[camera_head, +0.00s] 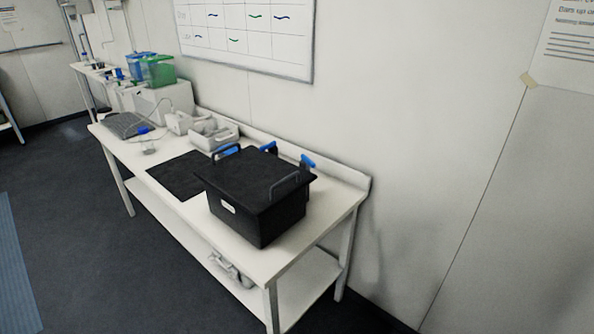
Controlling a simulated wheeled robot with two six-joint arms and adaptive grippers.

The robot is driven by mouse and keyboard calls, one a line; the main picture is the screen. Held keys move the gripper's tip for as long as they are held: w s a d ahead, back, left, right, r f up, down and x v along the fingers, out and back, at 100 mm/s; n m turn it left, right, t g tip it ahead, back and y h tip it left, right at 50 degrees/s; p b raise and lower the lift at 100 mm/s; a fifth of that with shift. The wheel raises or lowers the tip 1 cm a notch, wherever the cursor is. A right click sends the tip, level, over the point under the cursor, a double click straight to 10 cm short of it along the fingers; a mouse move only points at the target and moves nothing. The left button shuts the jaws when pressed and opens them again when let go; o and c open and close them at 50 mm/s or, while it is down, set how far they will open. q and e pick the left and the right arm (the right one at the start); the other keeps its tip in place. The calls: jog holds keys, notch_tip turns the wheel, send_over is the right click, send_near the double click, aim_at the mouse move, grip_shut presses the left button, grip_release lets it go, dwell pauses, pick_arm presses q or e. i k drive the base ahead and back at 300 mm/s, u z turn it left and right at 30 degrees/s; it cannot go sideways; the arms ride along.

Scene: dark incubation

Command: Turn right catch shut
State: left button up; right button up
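A black box (255,219) with a flat black lid (250,176) stands on the near end of the white bench. The lid lies on the box and has two dark bar handles, one at its left end and one at its right end (288,182). Blue pieces show along the lid's far side: one at the left (228,150), one in the middle (268,148) and one at the right (308,160). The right one stands up on a dark post. The catches' exact positions are too small to tell. Neither of my grippers is in view.
A black mat (175,177) lies left of the box on the white bench (285,254). Farther along are white devices (212,133), a dark rack (128,124), and green (157,70) and blue containers. A wall stands behind; the floor in front is clear.

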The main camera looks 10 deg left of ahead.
aim_at(303, 157)
jog(key=z, duration=0.75)
jog(key=i, duration=0.6)
jog(key=u, duration=0.05)
